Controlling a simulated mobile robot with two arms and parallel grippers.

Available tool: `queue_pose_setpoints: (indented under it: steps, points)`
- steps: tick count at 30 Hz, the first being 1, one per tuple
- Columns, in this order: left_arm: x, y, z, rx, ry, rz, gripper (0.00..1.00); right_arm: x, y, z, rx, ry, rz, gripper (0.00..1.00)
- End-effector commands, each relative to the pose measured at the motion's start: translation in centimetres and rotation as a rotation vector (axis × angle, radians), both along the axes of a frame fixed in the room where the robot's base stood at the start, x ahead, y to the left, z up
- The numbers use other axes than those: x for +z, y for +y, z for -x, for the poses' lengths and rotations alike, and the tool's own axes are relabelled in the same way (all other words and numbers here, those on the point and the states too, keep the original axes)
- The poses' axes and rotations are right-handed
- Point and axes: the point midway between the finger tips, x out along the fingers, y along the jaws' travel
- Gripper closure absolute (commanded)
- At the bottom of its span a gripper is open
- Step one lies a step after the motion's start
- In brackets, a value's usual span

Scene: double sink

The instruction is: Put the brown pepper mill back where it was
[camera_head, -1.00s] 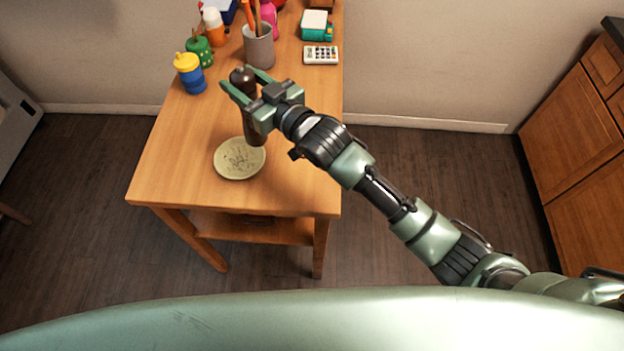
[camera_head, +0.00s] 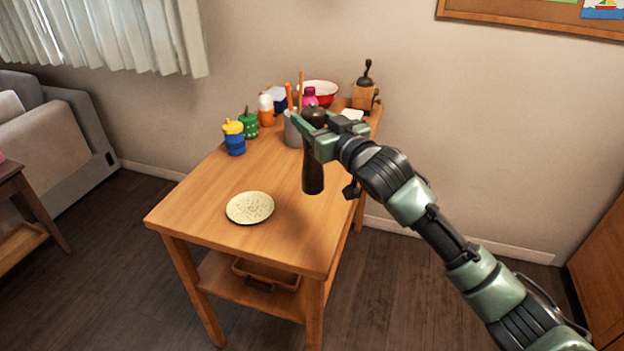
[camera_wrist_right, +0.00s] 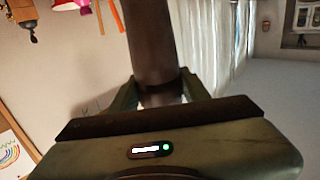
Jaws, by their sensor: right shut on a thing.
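The brown pepper mill (camera_head: 313,177) is upright in my right gripper (camera_head: 309,135), which is shut on it below its dark round top. It shows in front of the grey utensil cup, to the right of the plate. Whether its base touches the table is hard to tell. In the right wrist view the mill (camera_wrist_right: 147,45) runs between the two fingers (camera_wrist_right: 158,92). A pale plate (camera_head: 250,208) with dark specks lies on the wooden table (camera_head: 200,205) near its front. My left gripper is not in view.
Along the back of the table stand a blue-yellow cup (camera_head: 234,140), a green jar (camera_head: 249,125), an orange-white bottle (camera_head: 266,110), a grey utensil cup (camera_head: 292,130), a red-white bowl (camera_head: 320,92) and a wooden grinder (camera_head: 364,92). The table's front left is clear.

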Motion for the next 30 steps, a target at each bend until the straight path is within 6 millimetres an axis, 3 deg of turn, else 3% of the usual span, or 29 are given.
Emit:
queue_pose_setpoints:
  steps: [3, 9, 14, 22, 30]
  points:
    - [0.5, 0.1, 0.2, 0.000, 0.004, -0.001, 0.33, -3.3, 0.0, 0.1, 0.001, 0.004, 0.000, 1.00]
    - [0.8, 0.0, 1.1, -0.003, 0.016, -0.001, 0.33, -7.3, 0.1, 0.1, 0.002, 0.000, -0.001, 1.00]
    - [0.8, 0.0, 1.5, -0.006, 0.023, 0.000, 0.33, -8.5, 0.1, 0.0, 0.001, -0.003, -0.002, 1.00]
    - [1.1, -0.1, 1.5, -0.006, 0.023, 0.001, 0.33, -12.3, 0.0, 0.1, 0.001, -0.002, -0.001, 1.00]
    - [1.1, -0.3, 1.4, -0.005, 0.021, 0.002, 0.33, -12.7, 0.1, 0.1, 0.002, -0.005, -0.002, 1.00]
